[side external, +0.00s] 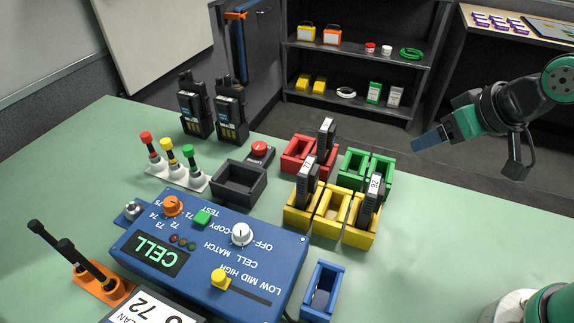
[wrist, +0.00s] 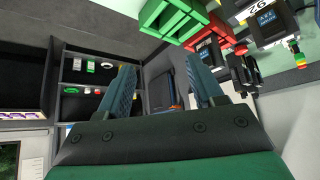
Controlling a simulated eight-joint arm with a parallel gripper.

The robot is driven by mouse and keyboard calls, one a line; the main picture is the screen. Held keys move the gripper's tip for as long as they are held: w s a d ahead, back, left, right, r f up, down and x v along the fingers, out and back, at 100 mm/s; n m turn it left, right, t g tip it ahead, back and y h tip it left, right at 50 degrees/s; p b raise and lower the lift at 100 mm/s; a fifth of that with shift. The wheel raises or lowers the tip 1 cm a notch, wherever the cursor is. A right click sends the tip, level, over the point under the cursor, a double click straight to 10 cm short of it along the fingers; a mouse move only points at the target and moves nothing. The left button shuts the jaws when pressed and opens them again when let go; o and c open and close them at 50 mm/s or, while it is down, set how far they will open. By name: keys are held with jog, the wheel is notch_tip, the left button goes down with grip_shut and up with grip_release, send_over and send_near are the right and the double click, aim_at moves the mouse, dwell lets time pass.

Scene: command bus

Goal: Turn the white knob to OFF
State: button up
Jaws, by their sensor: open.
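The white knob (side external: 241,234) is on the top face of a blue control box (side external: 290,245) in the side external view. The words OFF, COPY and TEST run above it, upside down in this view; which one its pointer faces is too small to tell. My gripper (side external: 420,144) is in the upper right, raised and well away from the box. In the wrist view my gripper (wrist: 160,82) shows two separated fingers with nothing between them. The knob and control box do not show in the wrist view.
An orange knob (side external: 172,206), a green button (side external: 202,218) and a yellow slider (side external: 220,279) share the box. Red, yellow (side external: 298,217) and green bins with upright devices, a grey tray (side external: 238,182) and a blue bin (side external: 322,290) stand nearby. The table's right side is mostly clear.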

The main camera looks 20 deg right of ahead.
jog(key=w+a+r+n+g+y, duration=0.1)
jog(key=w+a+r+n+g, duration=0.15)
jog(key=a, duration=0.45)
jog(key=n+g+h, duration=0.1)
jog(key=n+g, duration=0.2)
jog(key=g, duration=0.2)
send_over(241, 229)
jog(key=shift+t, duration=0.25)
notch_tip(241, 229, down, 6)
jog(key=shift+w+d+r, duration=0.1)
jog(key=shift+r, duration=0.15)
jog(key=shift+f, duration=2.9)
grip_shut()
